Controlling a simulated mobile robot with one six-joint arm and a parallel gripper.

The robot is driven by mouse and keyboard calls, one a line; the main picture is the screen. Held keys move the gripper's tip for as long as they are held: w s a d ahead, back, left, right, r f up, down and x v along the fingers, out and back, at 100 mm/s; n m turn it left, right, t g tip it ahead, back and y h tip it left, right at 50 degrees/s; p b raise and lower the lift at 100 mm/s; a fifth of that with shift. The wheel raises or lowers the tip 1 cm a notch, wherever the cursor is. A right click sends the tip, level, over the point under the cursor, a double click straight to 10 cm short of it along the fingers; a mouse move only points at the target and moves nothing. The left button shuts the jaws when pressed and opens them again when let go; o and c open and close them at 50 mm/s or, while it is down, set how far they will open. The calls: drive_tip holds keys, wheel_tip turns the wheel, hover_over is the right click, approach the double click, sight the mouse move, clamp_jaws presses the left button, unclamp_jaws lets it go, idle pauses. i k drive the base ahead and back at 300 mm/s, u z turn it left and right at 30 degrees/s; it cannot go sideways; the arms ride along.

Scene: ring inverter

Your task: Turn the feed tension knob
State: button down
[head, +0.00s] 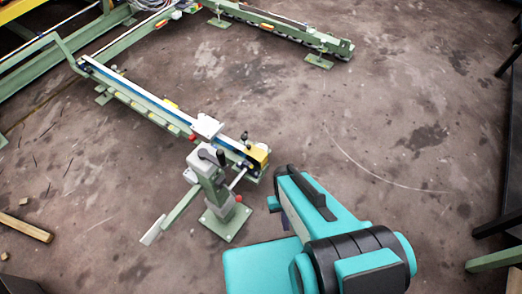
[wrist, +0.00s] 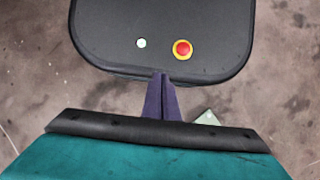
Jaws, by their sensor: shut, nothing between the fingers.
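The ring inverter's green rail (head: 150,100) runs diagonally across the left half of the head view. At its near end is a grey-green stand (head: 212,180) on a square foot, with dark handles at its top. A small black knob (head: 245,136) sits near the yellow block at the rail's end. I cannot tell which of these parts is the feed tension knob. My gripper (wrist: 161,80) has its dark purple fingers together, with nothing between them. It is apart from the stand, to its right in the head view, mostly hidden there by my teal arm.
Another green rail (head: 280,28) stands at the back. A wooden bar (head: 25,227) lies on the floor at left. Dark structures line the right edge. The stained floor (head: 400,130) right of the stand is clear.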

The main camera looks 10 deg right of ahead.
sight(244, 136)
drive_tip(key=k, duration=1.35)
drive_tip(key=u, duration=0.15)
drive_tip(key=i, duration=0.85)
drive_tip(key=u, duration=0.25)
